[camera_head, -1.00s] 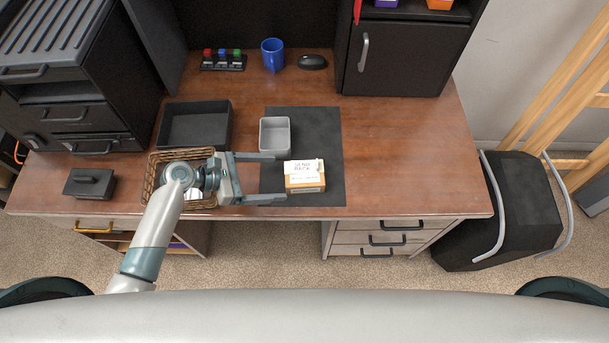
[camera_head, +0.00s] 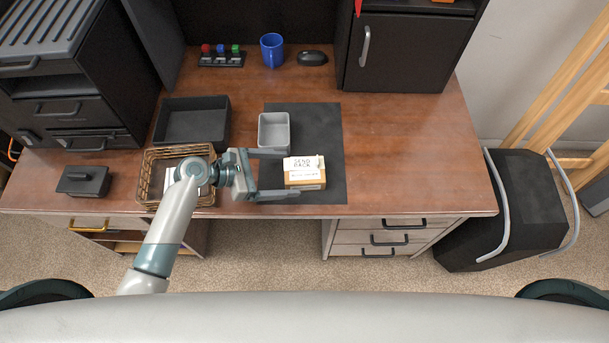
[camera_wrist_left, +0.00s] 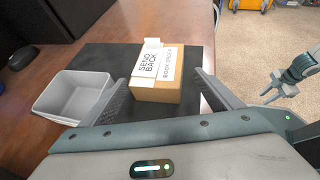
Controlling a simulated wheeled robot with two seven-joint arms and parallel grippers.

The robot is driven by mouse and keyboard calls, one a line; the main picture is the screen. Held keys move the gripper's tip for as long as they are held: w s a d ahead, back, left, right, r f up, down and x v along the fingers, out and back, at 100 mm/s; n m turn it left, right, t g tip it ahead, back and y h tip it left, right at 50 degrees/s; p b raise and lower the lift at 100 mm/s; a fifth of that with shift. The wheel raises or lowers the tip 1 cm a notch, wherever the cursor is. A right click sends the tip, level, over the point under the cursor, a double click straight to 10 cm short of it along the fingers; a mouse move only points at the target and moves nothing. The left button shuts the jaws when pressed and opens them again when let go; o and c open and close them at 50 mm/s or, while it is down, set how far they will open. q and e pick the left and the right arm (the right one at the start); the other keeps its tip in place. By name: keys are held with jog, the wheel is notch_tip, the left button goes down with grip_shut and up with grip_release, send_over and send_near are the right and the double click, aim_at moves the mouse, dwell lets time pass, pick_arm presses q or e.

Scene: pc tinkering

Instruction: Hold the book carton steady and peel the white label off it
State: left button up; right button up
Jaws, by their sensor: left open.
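The small tan book carton (camera_head: 305,178) stands on the dark mat (camera_head: 325,130) near the desk's front edge. A white label reading "SEND BACK" (camera_head: 302,163) lies on its top, with one end sticking out past the carton's edge. The label also shows in the left wrist view (camera_wrist_left: 150,62), beside a second printed white patch (camera_wrist_left: 171,64). My left gripper (camera_head: 292,174) is open, its fingers pointing at the carton's left side. In the left wrist view the carton (camera_wrist_left: 155,92) is between and ahead of the fingers, with gaps on both sides. My right gripper (camera_wrist_left: 276,88) appears small at the right there; its jaw state is unclear.
A grey open bin (camera_head: 274,131) stands just behind the left gripper's far finger. A wicker basket (camera_head: 147,180) lies under the left wrist, with a black tray (camera_head: 193,104) behind it. A blue mug (camera_head: 272,50) stands farther back. The desk right of the mat is clear.

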aim_at(301, 174)
pick_arm(q)
jog(key=x, duration=0.4)
jog(key=shift+d, duration=0.15)
jog(key=shift+x, duration=0.85)
pick_arm(e)
jog(key=shift+f, duration=0.5)
pick_arm(q)
jog(key=c, duration=1.2)
jog(key=o, duration=0.6)
jog(key=c, duration=0.6)
jog(key=shift+o, duration=0.2)
